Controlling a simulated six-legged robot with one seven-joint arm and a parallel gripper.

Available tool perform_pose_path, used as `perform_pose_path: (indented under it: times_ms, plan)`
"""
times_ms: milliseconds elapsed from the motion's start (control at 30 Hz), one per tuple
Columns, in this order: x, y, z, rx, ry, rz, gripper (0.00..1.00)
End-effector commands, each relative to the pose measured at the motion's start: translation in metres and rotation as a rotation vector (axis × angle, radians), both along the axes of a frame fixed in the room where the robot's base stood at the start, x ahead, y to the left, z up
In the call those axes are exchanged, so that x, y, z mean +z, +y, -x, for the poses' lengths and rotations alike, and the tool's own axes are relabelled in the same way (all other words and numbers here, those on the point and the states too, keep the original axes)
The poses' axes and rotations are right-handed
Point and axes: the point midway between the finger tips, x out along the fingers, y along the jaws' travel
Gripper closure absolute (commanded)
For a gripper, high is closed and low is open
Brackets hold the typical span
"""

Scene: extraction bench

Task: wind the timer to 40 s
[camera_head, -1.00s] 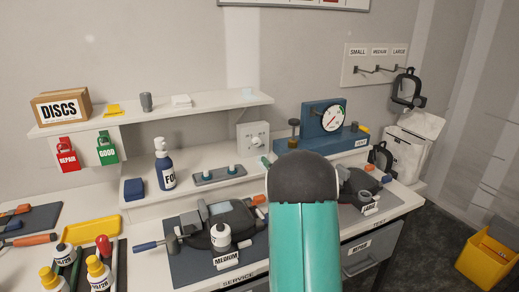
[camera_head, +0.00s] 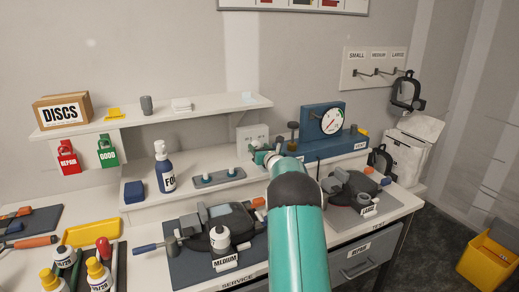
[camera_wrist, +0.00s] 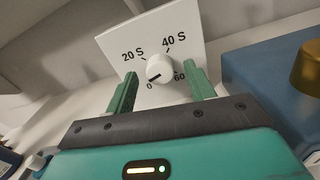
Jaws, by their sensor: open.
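The timer is a white panel with a round white knob (camera_wrist: 160,68) and marks 0, 20 S, 40 S and 60. The dark pointer line on the knob points to the lower left, near 0. In the head view the timer panel (camera_head: 245,133) stands on the raised shelf, partly hidden by my arm. My gripper (camera_wrist: 158,92) is open in the wrist view, with one green finger on each side below the knob. The knob appears between and beyond the fingertips, and I see no clear contact.
A blue test stand with a round gauge (camera_head: 332,120) is just right of the timer; its blue box (camera_wrist: 265,80) and a brass knob (camera_wrist: 308,66) are close on the right in the wrist view. A small tray with pegs (camera_head: 220,177) and a blue bottle (camera_head: 165,170) are to the left.

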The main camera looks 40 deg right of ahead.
Motion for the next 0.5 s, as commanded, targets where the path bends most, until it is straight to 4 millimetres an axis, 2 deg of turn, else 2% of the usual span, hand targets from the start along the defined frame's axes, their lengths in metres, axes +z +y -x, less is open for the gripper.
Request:
perform_pose_path:
  times_ms: [333,500]
  plan:
    - [-0.0007,-0.0007,-0.0030,-0.001,0.001,-0.001,0.48]
    - [-0.0007,-0.0006,-0.0031,0.000,0.001,-0.001,0.81]
